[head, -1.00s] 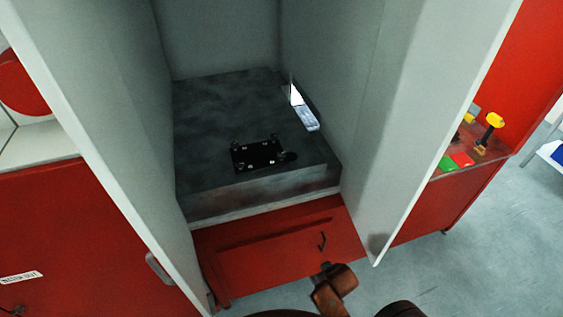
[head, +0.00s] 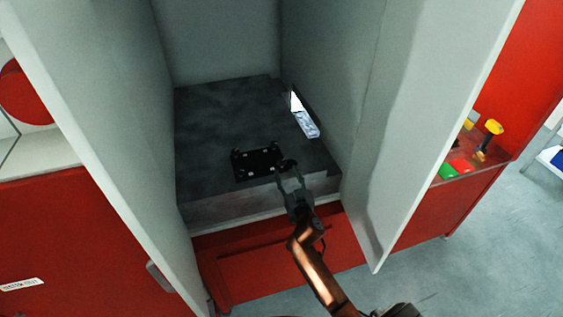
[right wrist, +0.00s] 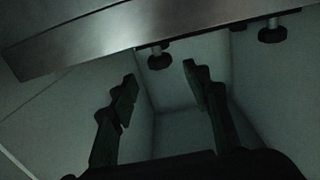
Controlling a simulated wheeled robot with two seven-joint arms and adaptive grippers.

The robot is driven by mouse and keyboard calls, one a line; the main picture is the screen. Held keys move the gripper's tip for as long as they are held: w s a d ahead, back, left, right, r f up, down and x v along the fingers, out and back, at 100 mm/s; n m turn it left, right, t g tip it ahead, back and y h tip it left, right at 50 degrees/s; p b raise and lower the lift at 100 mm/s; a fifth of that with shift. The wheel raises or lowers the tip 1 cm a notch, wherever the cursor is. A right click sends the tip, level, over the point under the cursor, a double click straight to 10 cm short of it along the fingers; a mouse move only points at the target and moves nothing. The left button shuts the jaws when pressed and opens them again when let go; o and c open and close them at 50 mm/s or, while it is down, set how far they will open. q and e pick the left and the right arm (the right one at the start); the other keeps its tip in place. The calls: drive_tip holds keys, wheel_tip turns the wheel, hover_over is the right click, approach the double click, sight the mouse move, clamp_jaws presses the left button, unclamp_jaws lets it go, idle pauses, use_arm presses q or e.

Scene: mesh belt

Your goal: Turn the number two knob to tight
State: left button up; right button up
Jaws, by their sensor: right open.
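In the head view, a black plate (head: 257,162) with small fittings lies on the dark slab inside the grey cabinet. My right gripper (head: 288,166) is at the plate's right front corner and covers that area. In the right wrist view, my right gripper (right wrist: 159,74) is open and empty. A round black knob (right wrist: 160,61) on a short stem shows in the gap between its fingertips, apart from both fingers. A second black knob (right wrist: 272,34) is farther right. No number or tight mark is readable. My left gripper is not in view.
Grey cabinet walls (head: 335,80) rise on both sides, with open door panels (head: 410,120) toward me. A pale blue-white object (head: 304,118) lies along the slab's right edge. Tools and coloured blocks (head: 460,166) sit on a red cabinet at right.

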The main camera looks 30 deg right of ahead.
sight(283, 164)
drive_tip(key=x, duration=0.7)
drive_tip(key=shift+w+p, duration=0.2)
drive_tip(key=shift+p, duration=0.1)
drive_tip(key=shift+c, duration=0.4)
drive_tip(key=c, duration=1.1)
